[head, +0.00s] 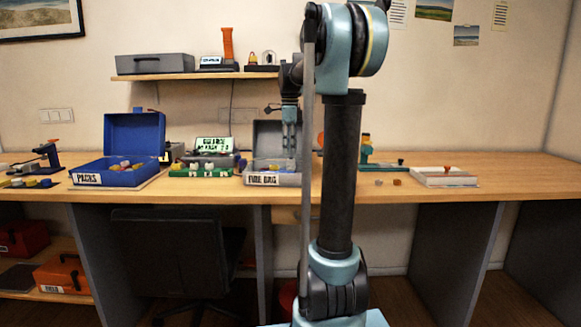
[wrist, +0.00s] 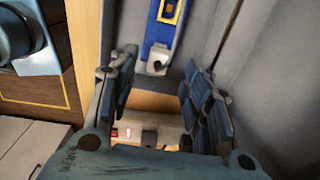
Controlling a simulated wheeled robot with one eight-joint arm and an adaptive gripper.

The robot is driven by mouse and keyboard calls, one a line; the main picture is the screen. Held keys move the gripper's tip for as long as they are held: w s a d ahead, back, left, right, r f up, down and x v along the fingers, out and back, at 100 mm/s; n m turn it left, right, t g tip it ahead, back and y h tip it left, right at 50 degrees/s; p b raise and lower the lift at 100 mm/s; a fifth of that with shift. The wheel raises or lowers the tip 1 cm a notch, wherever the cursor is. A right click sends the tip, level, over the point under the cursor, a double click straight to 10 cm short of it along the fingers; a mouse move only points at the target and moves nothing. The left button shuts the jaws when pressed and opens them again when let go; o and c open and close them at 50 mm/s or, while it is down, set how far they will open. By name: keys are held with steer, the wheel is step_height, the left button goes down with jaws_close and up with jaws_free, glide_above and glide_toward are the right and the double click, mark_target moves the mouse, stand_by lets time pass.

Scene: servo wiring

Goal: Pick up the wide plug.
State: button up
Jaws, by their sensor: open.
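My gripper (head: 290,143) hangs in front of the raised lid of a grey labelled box (head: 289,180), above its open tray. In the wrist view my gripper (wrist: 158,95) is open, its dark ribbed fingers wide apart with nothing held between them. A blue part with a yellow-framed slot and a grey end (wrist: 158,58) lies beyond the fingertips. A pale piece with a small red light (wrist: 128,132) shows lower down, partly hidden by my gripper. Small coloured pieces lie in the grey box. I cannot tell which piece is the wide plug.
A green board with white parts (head: 200,171) and a small display (head: 212,146) stand left of the grey box. A blue box marked PACKS (head: 123,178) is further left. A pale tray (head: 445,178) sits at right. The far right bench is clear.

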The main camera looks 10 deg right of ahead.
mark_target(291, 159)
steer(key=shift+s+d+f, duration=0.1)
steer(key=shift+d+f, duration=0.05)
steer(key=shift+f, duration=1.4)
steer(key=shift+d+f, duration=0.1)
steer(key=shift+f, duration=1.4)
steer(key=shift+c, duration=0.2)
steer(key=c, duration=0.9)
